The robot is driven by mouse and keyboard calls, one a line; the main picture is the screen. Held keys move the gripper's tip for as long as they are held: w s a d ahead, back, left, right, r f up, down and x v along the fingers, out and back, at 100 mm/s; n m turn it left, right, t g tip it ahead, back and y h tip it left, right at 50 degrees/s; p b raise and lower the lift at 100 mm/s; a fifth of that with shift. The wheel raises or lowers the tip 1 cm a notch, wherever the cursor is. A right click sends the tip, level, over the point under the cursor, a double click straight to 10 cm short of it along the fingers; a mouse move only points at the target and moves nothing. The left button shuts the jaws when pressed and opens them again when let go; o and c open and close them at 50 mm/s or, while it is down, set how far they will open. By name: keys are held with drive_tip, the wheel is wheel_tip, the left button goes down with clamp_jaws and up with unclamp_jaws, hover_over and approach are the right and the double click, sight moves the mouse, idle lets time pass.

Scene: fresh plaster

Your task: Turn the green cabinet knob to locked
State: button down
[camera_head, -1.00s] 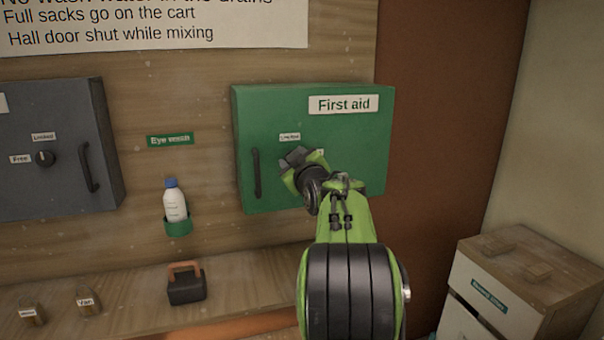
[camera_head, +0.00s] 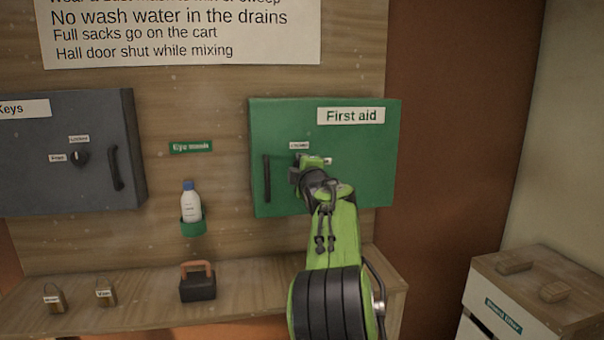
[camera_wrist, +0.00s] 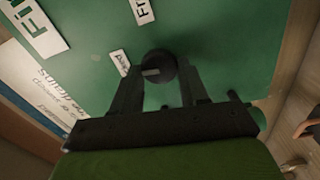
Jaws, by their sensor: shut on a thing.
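The green cabinet (camera_head: 365,140), labelled "First aid", hangs on the wooden wall panel, with a black bar handle (camera_head: 267,178) on its left side. In the wrist view its round dark knob (camera_wrist: 160,66) sits between the two fingers of my gripper (camera_wrist: 160,88), which is shut on it. A pale mark on the knob faces the small label (camera_wrist: 120,62) at its left, whose text is hard to read. A label starting "Fr" (camera_wrist: 141,10) lies farther up. In the head view my gripper (camera_head: 298,172) hides the knob, below the small upper label (camera_head: 299,145).
A grey "Keys" cabinet (camera_head: 55,120) with its own knob (camera_head: 80,158) hangs at left. An eye-wash bottle (camera_head: 191,205) hangs between the cabinets. Padlocks (camera_head: 106,294) and a black box with an orange handle (camera_head: 198,288) stand on the shelf. A wood-topped bin (camera_head: 535,285) stands at right.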

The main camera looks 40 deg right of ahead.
drive_tip(key=shift+n, duration=0.6)
drive_tip(key=c, duration=0.6)
unclamp_jaws()
drive_tip(key=shift+b, duration=0.3)
drive_tip(key=b+v, duration=0.3)
drive_tip(key=v, duration=1.2)
drive_tip(key=shift+s+a, duration=0.15)
drive_tip(key=shift+s, duration=0.15)
